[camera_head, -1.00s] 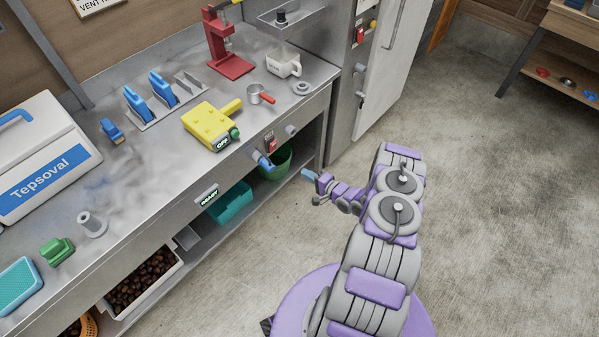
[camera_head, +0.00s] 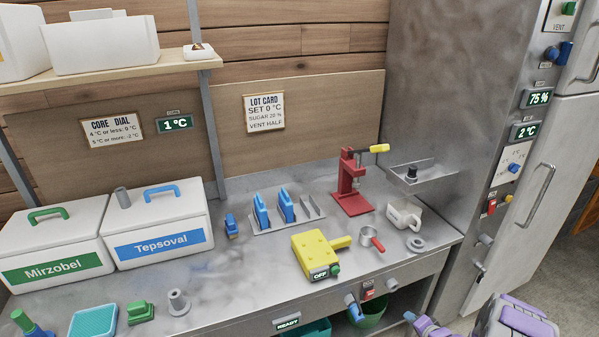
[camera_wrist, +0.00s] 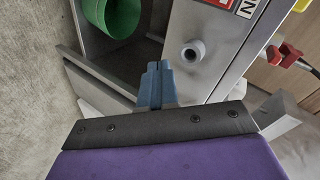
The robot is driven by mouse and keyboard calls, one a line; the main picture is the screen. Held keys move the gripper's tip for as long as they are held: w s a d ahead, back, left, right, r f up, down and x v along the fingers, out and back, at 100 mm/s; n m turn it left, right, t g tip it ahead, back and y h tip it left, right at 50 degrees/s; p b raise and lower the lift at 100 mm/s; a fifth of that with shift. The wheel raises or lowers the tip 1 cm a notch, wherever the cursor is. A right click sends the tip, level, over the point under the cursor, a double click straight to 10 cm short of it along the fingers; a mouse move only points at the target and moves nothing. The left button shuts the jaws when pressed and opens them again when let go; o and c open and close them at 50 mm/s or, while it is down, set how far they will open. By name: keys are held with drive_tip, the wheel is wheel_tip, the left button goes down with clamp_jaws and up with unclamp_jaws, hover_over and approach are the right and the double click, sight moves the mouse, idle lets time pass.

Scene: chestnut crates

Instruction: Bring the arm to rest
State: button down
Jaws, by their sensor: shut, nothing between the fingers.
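My gripper (camera_head: 410,316) shows at the bottom edge of the head view, right of centre, in front of the bench. Its blue fingers are shut and hold nothing. Parts of my purple and grey arm show in the bottom right corner; the rest is out of frame. In the wrist view the shut gripper (camera_wrist: 154,84) points towards the bench front, between a green bin (camera_wrist: 115,22) and a grey knob (camera_wrist: 192,51). I cannot tell how far the fingertips are from the bench.
The steel bench (camera_head: 240,285) carries white boxes, a yellow device (camera_head: 318,255), a red press (camera_head: 352,190) and a white jug (camera_head: 404,215). The tall steel cabinet (camera_head: 450,90) stands at the right. Some bare floor (camera_head: 555,265) shows at the far right.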

drive_tip(key=s+a+r+n+g+h, duration=0.1)
drive_tip(key=s+r+n+g+h, duration=0.15)
drive_tip(key=r, duration=0.85)
drive_tip(key=s+r+n+g+h, duration=0.1)
drive_tip(key=r+n+g+h, duration=0.15)
drive_tip(key=r, duration=0.75)
drive_tip(key=s+a+r+g+h, duration=0.1)
drive_tip(key=s+a+r+g, duration=0.2)
drive_tip(key=s+a+r, duration=0.75)
drive_tip(key=s+a+r+n+g+y, duration=0.1)
drive_tip(key=s+a+r+n, duration=0.1)
drive_tip(key=s+a, duration=0.3)
drive_tip(key=s+a+r+n+g+y, duration=0.1)
drive_tip(key=s+a, duration=0.4)
drive_tip(key=s, duration=0.9)
drive_tip(key=s+a+r+n+g+y, duration=0.1)
drive_tip(key=s+a+r+n+g, duration=0.1)
drive_tip(key=s, duration=0.8)
drive_tip(key=shift+s+a+r+n+g, duration=0.3)
drive_tip(key=shift+a+r+g, duration=0.4)
drive_tip(key=shift+a+r, duration=0.65)
drive_tip(key=shift+f, duration=0.1)
drive_tip(key=shift+d, duration=0.3)
